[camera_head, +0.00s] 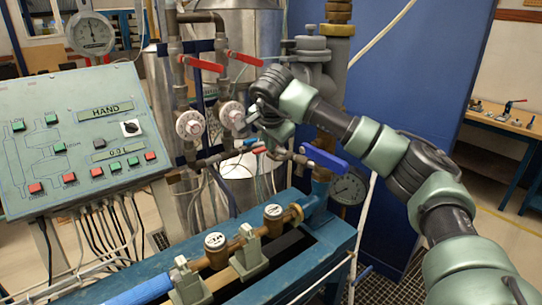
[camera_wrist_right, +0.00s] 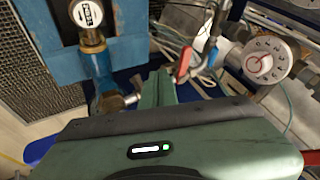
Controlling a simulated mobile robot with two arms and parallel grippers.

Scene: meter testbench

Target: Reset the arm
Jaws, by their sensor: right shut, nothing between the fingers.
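My right arm (camera_head: 380,150) comes in from the right and bends at the wrist in front of the pipework. My right gripper (camera_head: 276,130) points down among the valves, close to the right white dial (camera_head: 232,116). The gripper is shut and empty. In the right wrist view, the green gripper (camera_wrist_right: 160,92) extends from my wrist housing, with the white dial (camera_wrist_right: 268,65) to its right and a small red handle (camera_wrist_right: 184,62) just beyond it. Whether it touches the pipes cannot be told. My left gripper is not in view.
A blue valve handle (camera_head: 325,160) and pressure gauge (camera_head: 348,190) sit right of the gripper. Red levers (camera_head: 200,63) and another dial (camera_head: 190,125) are left. A green control panel (camera_head: 75,140) stands left; the blue bench (camera_head: 320,250) with brass meters (camera_head: 216,245) is below.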

